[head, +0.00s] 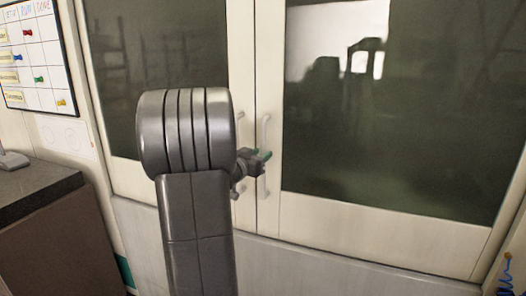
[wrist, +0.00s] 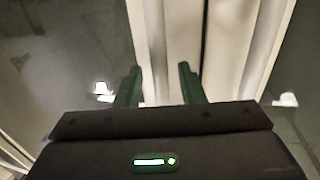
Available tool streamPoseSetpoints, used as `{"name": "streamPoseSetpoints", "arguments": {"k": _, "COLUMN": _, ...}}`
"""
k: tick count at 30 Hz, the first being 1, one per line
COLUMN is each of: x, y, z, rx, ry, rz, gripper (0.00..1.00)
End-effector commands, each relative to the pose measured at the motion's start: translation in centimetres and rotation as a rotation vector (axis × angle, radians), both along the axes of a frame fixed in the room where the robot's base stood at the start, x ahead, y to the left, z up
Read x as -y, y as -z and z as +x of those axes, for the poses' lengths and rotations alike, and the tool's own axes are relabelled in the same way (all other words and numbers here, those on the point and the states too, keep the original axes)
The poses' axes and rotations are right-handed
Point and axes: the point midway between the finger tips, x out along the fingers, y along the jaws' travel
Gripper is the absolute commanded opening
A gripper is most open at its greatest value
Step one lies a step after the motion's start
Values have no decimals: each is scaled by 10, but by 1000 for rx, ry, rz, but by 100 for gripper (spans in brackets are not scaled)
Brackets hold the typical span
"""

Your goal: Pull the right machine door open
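The right machine door (head: 400,120) has a cream frame around a dark glass pane and appears shut beside the left door (head: 165,75). Its pale vertical bar handle (head: 264,130) stands just right of the seam in the head view. My gripper (head: 263,156) is in front of this handle at about mid-height, and its green fingertips overlap the handle in the picture. In the wrist view my gripper (wrist: 160,85) has its two green fingers apart, with pale door surface between them. I cannot tell whether the handle lies between the fingers or whether they touch it.
The left door's handle (head: 240,130) is close by, partly hidden by my arm. A dark-topped cabinet (head: 40,190) stands at the left under a whiteboard (head: 35,55) with coloured pins. A blue coiled cord (head: 506,280) hangs at the lower right.

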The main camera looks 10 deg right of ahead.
Motion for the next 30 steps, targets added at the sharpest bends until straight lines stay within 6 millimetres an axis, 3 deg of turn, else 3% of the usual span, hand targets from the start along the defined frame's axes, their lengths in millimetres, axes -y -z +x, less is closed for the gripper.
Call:
{"name": "streamPoseSetpoints", "arguments": {"k": 6, "x": 14, "y": 0, "z": 13, "rx": 0, "ry": 0, "rz": 0, "gripper": 36}}
{"name": "streamPoseSetpoints", "arguments": {"k": 15, "x": 15, "y": 0, "z": 15, "rx": 0, "ry": 0, "rz": 0, "gripper": 36}}
{"name": "streamPoseSetpoints", "arguments": {"k": 21, "x": 15, "y": 0, "z": 15, "rx": 0, "ry": 0, "rz": 0, "gripper": 0}}
{"name": "streamPoseSetpoints", "arguments": {"k": 30, "x": 19, "y": 0, "z": 12, "rx": 0, "ry": 2, "rz": 0, "gripper": 0}}
